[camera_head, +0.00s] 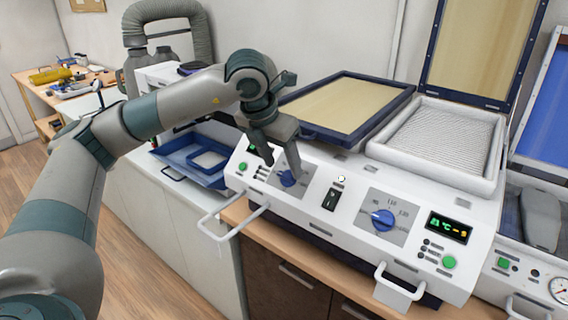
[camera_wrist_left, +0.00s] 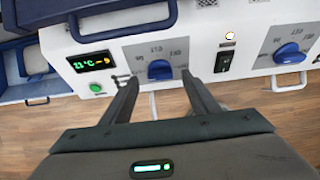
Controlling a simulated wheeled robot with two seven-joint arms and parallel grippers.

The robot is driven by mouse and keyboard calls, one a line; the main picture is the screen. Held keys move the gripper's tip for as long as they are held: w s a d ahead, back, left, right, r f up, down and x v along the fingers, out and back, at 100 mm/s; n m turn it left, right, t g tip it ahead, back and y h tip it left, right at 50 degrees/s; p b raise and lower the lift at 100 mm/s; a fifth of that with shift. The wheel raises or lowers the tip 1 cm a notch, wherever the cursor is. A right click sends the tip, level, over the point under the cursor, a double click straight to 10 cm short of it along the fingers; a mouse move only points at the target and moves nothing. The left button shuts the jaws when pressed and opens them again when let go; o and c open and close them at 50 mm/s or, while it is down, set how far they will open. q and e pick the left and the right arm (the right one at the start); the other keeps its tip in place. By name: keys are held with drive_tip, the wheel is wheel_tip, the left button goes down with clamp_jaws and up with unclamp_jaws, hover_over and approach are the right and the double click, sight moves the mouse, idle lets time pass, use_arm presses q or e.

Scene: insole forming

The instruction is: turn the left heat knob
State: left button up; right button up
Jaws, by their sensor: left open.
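The left heat knob (camera_head: 288,177) is blue and sits on a grey dial plate at the left of the white machine's front panel. My left gripper (camera_head: 282,168) points down at it, its fingers partly hiding the dial. In the left wrist view the knob (camera_wrist_left: 160,69) shows between the tips of my open left gripper (camera_wrist_left: 159,78), a little beyond them. The fingers stand on either side and no contact shows. My right gripper is not in view.
The right heat knob (camera_head: 383,219) is blue too, with a green display (camera_head: 449,228) beside it. A black switch (camera_head: 331,199) sits between the dials. White handles (camera_head: 233,222) stick out in front. A hinged padded frame (camera_head: 345,103) lies behind my gripper.

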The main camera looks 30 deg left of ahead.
sight(288, 177)
use_arm(q)
drive_tip(key=shift+x, duration=1.3)
drive_tip(key=c, duration=1.1)
drive_tip(key=shift+o, duration=0.3)
